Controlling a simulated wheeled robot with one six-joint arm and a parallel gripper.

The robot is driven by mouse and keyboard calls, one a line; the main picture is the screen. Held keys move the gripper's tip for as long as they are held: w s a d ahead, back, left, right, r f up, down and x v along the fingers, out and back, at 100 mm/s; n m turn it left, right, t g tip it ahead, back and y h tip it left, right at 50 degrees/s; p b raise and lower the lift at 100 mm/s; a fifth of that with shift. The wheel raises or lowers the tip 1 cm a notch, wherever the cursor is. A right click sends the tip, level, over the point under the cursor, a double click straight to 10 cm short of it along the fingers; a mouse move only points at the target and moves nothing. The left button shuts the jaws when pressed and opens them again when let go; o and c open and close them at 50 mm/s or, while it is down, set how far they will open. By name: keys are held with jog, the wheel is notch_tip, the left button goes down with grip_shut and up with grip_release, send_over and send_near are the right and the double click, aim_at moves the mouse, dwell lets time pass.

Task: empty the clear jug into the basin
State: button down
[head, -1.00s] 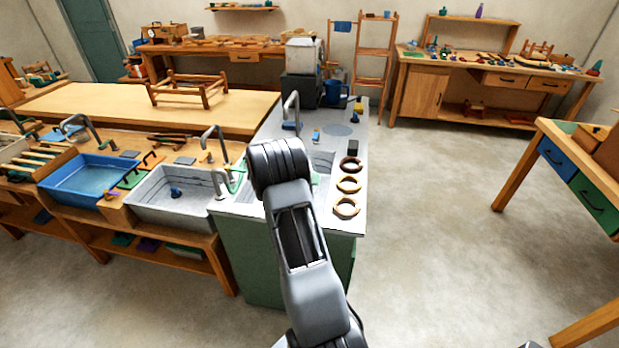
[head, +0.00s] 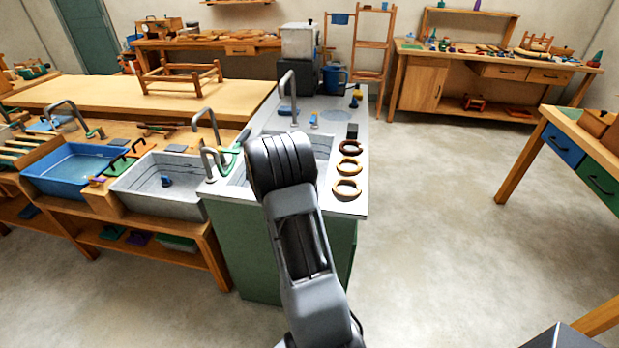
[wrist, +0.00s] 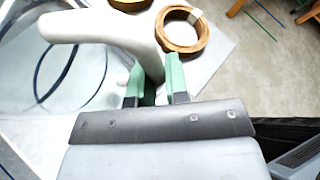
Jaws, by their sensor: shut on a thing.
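In the wrist view my gripper (wrist: 159,80), with green fingers, is shut on the pale curved handle (wrist: 110,27) of the clear jug (wrist: 75,65). The jug fills the left of that view, see-through with dark blue lines; its rim, contents and tilt cannot be made out. In the head view my arm hides the gripper and jug. Candidate basins there are a blue basin (head: 38,178) at far left, a grey basin (head: 135,182) beside it, and a sink in the counter partly behind my arm. I cannot tell which is meant.
Several wooden rings lie along the right side of the grey counter (head: 357,208); one ring (wrist: 183,48) is close to my fingers in the wrist view. Taps (head: 209,125) stand behind the basins. The floor (head: 430,220) at right is clear.

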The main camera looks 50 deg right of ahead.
notch_tip(320, 180, down, 4)
jog(key=b, duration=0.3)
jog(key=m+t+b, duration=0.1)
jog(key=b, duration=0.2)
jog(key=shift+r+m+h, duration=0.2)
jog(key=shift+m+h, duration=0.1)
jog(key=shift+h, duration=0.1)
jog(key=shift+w+b, duration=0.15)
jog(key=shift+b, duration=0.2)
jog(key=shift+w+d+r+m+t+b, duration=0.25)
jog(key=shift+m+t+b, duration=0.15)
jog(key=shift+b, duration=0.15)
